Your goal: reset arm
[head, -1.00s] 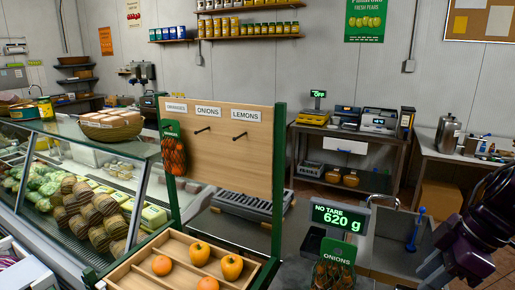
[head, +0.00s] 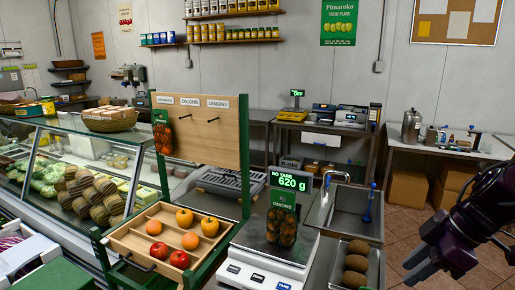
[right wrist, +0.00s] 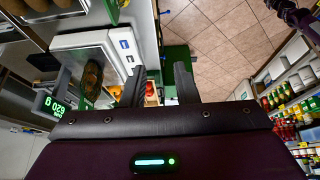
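My right gripper (head: 418,266) is at the right edge of the head view, over the floor and to the right of the counter. In the right wrist view its two fingers (right wrist: 160,84) stand apart with nothing held between them. A dark purple part of my other arm shows at the top right corner of the right wrist view; whether its fingers are open cannot be made out. The head view shows no left gripper. A net bag labelled onions (head: 282,222) stands on the white scale (head: 262,272), whose display (head: 291,180) reads 620 g.
A sink (head: 355,200) and a box of brown produce (head: 337,263) lie right of the scale. Tiled floor (head: 400,240) is open at right.

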